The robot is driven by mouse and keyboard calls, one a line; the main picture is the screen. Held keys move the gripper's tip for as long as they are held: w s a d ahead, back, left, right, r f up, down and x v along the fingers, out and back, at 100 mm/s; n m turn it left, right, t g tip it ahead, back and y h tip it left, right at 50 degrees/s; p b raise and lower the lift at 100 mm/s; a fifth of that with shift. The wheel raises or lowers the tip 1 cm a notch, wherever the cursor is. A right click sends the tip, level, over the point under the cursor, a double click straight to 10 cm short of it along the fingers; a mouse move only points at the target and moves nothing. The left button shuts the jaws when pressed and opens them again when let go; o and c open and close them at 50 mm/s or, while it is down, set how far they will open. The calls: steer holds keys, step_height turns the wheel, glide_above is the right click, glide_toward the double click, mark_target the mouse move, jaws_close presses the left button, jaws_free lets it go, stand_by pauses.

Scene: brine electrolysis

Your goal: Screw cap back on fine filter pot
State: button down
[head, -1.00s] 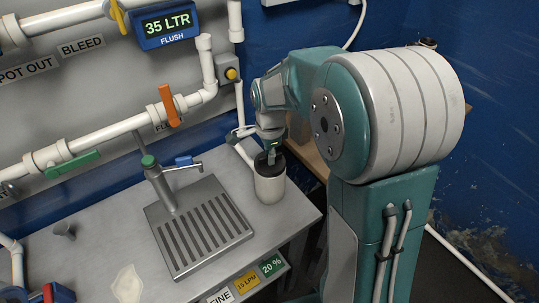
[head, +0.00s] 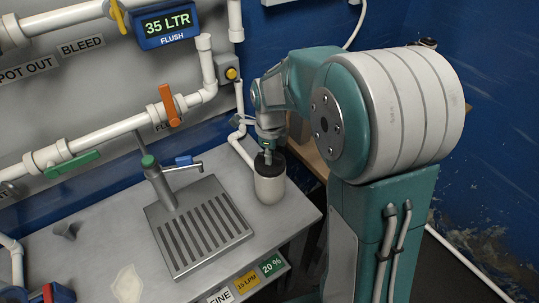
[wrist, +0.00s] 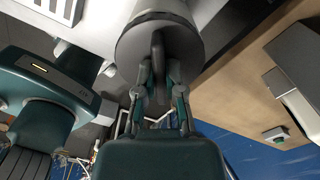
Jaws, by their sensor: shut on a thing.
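The fine filter pot (head: 270,187) is a pale cylinder standing upright on the grey bench at its right end. Its dark cap (head: 268,166) sits on top of the pot; I cannot tell how tightly it is seated. My gripper (head: 268,157) points down onto the cap from above. In the wrist view my gripper (wrist: 157,82) has its fingers closed on the raised grip bar of the cap (wrist: 132,45). The pot body shows in the wrist view (wrist: 160,8) beyond the cap.
A slotted drain tray (head: 200,228) with a tap (head: 165,185) stands left of the pot. A small grey cup (head: 65,231) and a pale patch (head: 128,284) lie further left. White pipes (head: 208,75) run along the wall behind. The bench's right edge is close to the pot.

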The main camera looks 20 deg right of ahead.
steer(key=shift+m, duration=0.3)
steer(key=m, duration=0.5)
steer(key=shift+m, duration=0.4)
steer(key=c, duration=0.7)
jaws_free()
steer(key=shift+o, duration=0.2)
steer(key=shift+r, duration=2.25)
